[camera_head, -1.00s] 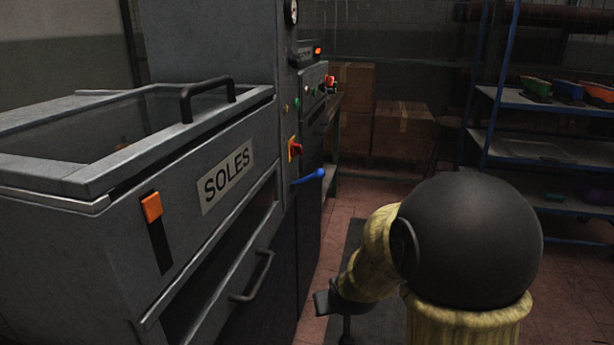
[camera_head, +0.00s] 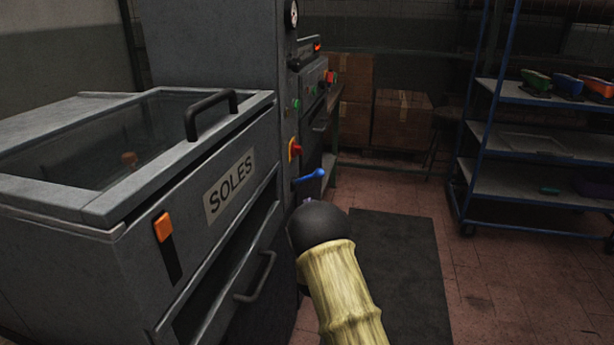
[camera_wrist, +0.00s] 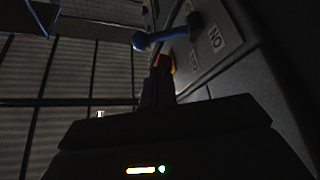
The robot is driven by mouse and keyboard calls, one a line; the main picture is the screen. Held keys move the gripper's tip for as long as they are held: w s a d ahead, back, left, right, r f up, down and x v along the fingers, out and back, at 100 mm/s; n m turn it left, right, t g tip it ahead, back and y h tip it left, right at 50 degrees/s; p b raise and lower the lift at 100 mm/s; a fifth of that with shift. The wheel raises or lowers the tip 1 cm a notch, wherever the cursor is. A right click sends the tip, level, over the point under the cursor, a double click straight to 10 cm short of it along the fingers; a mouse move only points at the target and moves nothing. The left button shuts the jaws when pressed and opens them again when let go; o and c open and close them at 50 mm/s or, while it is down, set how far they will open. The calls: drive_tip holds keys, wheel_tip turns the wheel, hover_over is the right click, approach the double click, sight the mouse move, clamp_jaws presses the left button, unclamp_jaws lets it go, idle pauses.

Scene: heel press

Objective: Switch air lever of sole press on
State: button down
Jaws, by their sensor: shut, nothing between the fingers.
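The blue air lever (camera_head: 308,176) sticks out from the front of the press column, below a red knob on a yellow plate (camera_head: 294,150). My gripper (camera_wrist: 158,80) is shut and empty. Its fingers point at the lever and appear close to it; I cannot tell whether they touch. In the head view my dark arm joint hides the gripper, just below the lever.
The SOLES press drawer unit (camera_head: 228,187) with its black handle (camera_head: 212,112) stands at the left. Cardboard boxes (camera_head: 402,120) are at the back, and a blue shelf rack (camera_head: 545,145) is at the right. The floor around the dark mat (camera_head: 400,270) is clear.

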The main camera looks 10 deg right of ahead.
sight(307, 179)
drive_tip(key=shift+w+a+r, duration=0.1)
drive_tip(key=shift+a+r, duration=0.05)
drive_tip(key=x, duration=0.9)
drive_tip(key=shift+w+r+b, duration=0.15)
drive_tip(key=shift+w+b, duration=0.15)
drive_tip(key=shift+b, duration=0.1)
